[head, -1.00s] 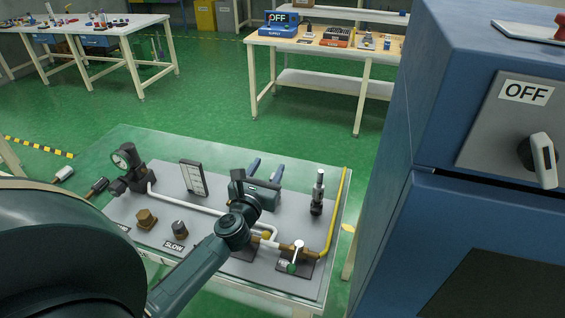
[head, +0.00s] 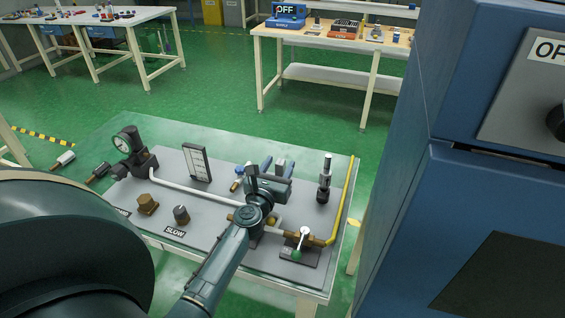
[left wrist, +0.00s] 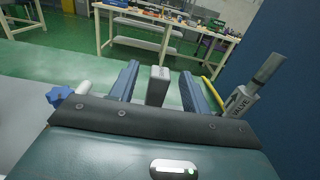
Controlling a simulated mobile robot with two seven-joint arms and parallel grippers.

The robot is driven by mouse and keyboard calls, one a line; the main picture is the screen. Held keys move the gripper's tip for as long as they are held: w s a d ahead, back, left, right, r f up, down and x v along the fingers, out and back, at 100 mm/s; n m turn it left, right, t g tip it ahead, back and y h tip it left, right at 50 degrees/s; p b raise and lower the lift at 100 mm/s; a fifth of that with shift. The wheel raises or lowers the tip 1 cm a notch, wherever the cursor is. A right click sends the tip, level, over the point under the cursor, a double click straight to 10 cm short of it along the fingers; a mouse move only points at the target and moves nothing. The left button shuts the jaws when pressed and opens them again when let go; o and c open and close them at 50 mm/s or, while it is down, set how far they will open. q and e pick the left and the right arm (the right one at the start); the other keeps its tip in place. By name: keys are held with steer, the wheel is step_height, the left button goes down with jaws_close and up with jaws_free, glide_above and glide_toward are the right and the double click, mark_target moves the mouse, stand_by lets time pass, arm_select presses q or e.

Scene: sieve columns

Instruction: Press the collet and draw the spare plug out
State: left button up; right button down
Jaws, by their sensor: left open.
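My left gripper (head: 278,169) is over the back right part of the grey board, open, with its two blue fingers apart. In the left wrist view the fingers (left wrist: 159,88) stand either side of an upright grey block (left wrist: 158,84), with gaps on both sides. The same block (head: 281,164) shows between the fingers in the head view. A small blue fitting with a brass lower part (head: 237,178) is left of the gripper; a blue piece (left wrist: 60,95) shows at left in the wrist view. I cannot tell which part is the collet or the spare plug. My right gripper is out of view.
The grey board (head: 205,225) carries a gauge (head: 126,140), brass fittings, a white pipe, a lever valve (head: 303,238) and a black-and-silver upright part (head: 325,178). A yellow pipe (head: 346,200) runs along its right edge. A large blue cabinet (head: 400,200) stands close at right.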

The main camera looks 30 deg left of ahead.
mark_target(282, 159)
arm_select(q)
steer(key=shift+x, duration=1.8)
steer(key=shift+c, duration=0.4)
jaws_close()
